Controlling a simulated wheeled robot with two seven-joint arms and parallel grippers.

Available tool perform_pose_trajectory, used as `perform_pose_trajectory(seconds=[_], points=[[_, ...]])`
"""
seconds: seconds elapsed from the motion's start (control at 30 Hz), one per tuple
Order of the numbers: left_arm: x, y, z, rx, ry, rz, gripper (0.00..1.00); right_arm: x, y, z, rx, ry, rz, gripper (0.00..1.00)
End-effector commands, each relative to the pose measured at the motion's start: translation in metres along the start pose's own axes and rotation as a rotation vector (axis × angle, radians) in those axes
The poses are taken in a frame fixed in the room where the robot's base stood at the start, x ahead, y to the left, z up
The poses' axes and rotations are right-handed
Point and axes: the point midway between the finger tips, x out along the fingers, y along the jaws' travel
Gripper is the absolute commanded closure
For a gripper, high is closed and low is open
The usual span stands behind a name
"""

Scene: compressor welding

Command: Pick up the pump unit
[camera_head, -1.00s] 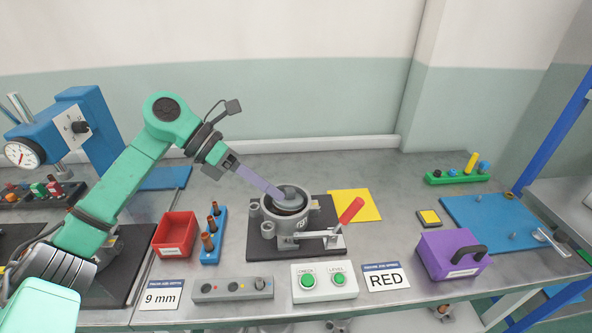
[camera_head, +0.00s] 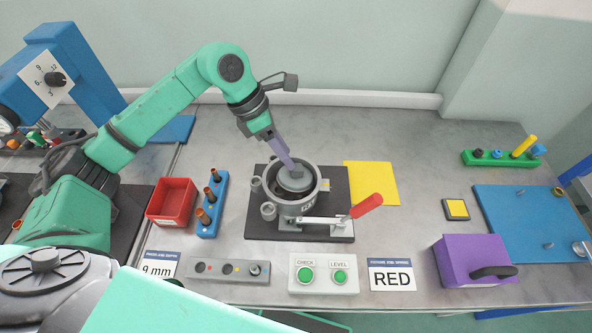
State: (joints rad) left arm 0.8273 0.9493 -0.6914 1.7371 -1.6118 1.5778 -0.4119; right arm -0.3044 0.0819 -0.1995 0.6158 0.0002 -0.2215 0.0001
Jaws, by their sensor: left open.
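A round grey metal housing (camera_head: 270,194) stands on a dark base plate (camera_head: 256,224) in the middle of the bench. A grey, rounded part that looks like the pump unit (camera_head: 297,183) sits inside its open top. My left gripper (camera_head: 291,170) reaches down from the upper left, with its purple fingers at the top of this grey part. The fingers are open. They overlap the part in the picture, and I cannot tell whether they touch it. The inside of the housing is partly hidden. My right gripper is out of view.
A red-handled clamp (camera_head: 366,206) lies at the housing's front right. A red bin (camera_head: 172,203) and a blue rack (camera_head: 212,207) stand to the left. A yellow sheet (camera_head: 374,184) and purple box (camera_head: 474,262) are to the right. A button box (camera_head: 323,273) is in front.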

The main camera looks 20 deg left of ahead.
Motion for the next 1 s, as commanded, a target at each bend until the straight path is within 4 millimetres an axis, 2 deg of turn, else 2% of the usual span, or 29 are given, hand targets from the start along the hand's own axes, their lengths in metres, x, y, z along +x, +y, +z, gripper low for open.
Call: perform_pose_trajectory(seconds=[0.03,0.1,0.23,0.4,0.43,0.5,0.57,1.0], points=[[0.004,-0.004,0.002,-0.001,0.003,-0.006,0.5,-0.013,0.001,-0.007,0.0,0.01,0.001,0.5],[0.019,-0.005,0.002,-0.001,0.002,-0.006,0.5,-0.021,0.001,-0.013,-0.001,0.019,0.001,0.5],[0.038,-0.003,0.002,0.0,0.0,-0.003,0.5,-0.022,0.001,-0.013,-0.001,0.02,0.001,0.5],[0.041,-0.002,0.001,0.0,-0.001,-0.001,0.5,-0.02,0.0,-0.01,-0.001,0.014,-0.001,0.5],[0.04,-0.002,0.001,0.0,0.0,-0.001,0.54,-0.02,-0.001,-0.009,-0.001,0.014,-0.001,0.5],[0.04,-0.002,0.001,0.0,0.0,-0.001,0.81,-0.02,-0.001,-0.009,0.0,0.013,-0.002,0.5],[0.04,-0.002,0.001,0.0,-0.001,-0.001,1.0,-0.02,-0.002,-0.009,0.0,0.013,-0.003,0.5],[0.04,-0.002,0.001,0.0,-0.001,-0.001,1.0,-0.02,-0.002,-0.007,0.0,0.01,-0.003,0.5]])
